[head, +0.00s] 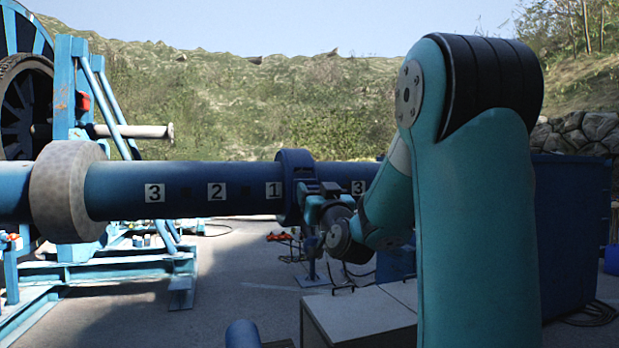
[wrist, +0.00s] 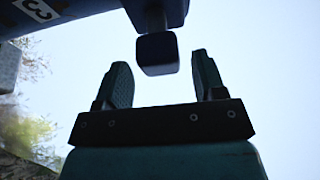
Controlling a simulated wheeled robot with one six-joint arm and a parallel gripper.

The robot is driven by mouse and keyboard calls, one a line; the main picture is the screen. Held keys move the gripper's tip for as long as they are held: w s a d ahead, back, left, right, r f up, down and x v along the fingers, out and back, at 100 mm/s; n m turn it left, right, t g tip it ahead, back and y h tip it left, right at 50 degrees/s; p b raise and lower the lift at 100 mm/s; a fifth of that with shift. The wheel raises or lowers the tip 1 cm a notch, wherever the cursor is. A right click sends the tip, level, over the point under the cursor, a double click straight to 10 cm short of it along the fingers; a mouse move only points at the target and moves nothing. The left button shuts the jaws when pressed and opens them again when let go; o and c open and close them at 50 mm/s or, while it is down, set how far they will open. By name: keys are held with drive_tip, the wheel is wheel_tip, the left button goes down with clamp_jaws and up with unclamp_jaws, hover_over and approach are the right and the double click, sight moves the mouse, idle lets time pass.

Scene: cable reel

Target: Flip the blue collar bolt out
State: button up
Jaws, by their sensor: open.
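The blue collar (head: 292,170) sits around the horizontal blue shaft (head: 230,181), between the number plates 1 and 3. In the wrist view, part of the collar (wrist: 155,8) shows at the top, with the collar bolt (wrist: 157,52) projecting from it and ending in a dark square head. My gripper (wrist: 160,72) is open, with its two fingers apart. The bolt head appears between the fingertips, with sky showing on both sides, so no contact is visible. In the head view, my gripper (head: 318,205) is beside the collar, and the bolt is hard to make out there.
A thick grey ring (head: 68,190) is around the shaft at the left. Blue reel framework (head: 70,100) stands behind it. A pale box (head: 355,318) is below my arm, and a dark blue container (head: 572,230) stands at the right. Open paved ground lies beneath the shaft.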

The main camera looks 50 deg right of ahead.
drive_tip(key=shift+p+x, duration=0.35)
drive_tip(key=shift+x, duration=0.9)
drive_tip(key=shift+a, duration=0.1)
drive_tip(key=shift+c, duration=1.1)
clamp_jaws()
drive_tip(key=shift+s+a, duration=0.2)
drive_tip(key=shift+s, duration=0.1)
drive_tip(key=shift+s+a+b, duration=0.4)
drive_tip(key=shift+s+a, duration=0.35)
drive_tip(key=shift+s, duration=0.3)
